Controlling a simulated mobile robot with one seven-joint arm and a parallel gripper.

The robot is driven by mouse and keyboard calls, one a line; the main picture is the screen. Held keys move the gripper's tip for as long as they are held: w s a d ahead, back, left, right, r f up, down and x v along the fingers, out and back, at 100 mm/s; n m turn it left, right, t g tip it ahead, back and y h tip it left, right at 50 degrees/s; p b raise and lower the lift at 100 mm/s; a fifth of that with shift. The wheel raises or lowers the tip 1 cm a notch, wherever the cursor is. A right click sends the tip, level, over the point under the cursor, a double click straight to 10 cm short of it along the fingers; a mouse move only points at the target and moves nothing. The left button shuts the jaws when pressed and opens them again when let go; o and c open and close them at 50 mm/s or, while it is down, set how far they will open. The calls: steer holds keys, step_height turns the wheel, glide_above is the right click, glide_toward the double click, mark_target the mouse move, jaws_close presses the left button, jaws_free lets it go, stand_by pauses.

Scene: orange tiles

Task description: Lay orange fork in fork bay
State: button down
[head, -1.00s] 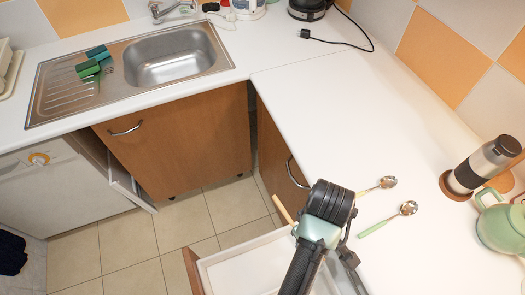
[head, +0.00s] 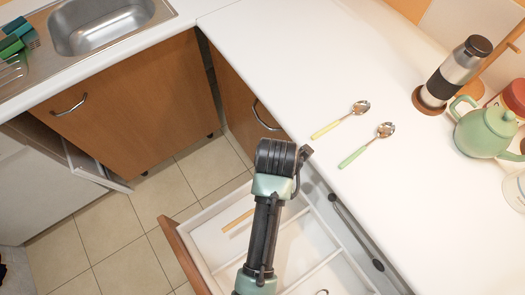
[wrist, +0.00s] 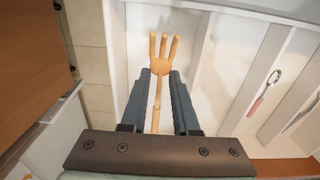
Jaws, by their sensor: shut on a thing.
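The orange fork (wrist: 163,52) lies lengthwise between the two dark fingers of my gripper (wrist: 160,78), tines pointing away from the wrist. Its handle runs back between the fingers. In the head view part of the orange fork (head: 237,221) shows left of my arm, over the open drawer (head: 184,213); the fingers are hidden there. In the wrist view the fork is over the leftmost drawer bay (wrist: 190,48), beside a white divider (wrist: 202,55). I cannot tell whether it touches the floor of the bay.
A pink-handled spoon (wrist: 265,90) lies in a bay further right. Yellow-handled (head: 341,119) and green-handled (head: 367,145) spoons lie on the white counter, near a flask (head: 455,72) and green teapot (head: 486,130). Another open drawer (head: 93,165) stands at the left.

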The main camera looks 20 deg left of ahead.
step_height(320, 180, down, 8)
steer(key=shift+f+b, duration=0.25)
steer(key=shift+b, duration=0.05)
steer(key=c, duration=0.7)
jaws_free()
steer(key=shift+f, duration=0.1)
steer(key=shift+o, duration=0.2)
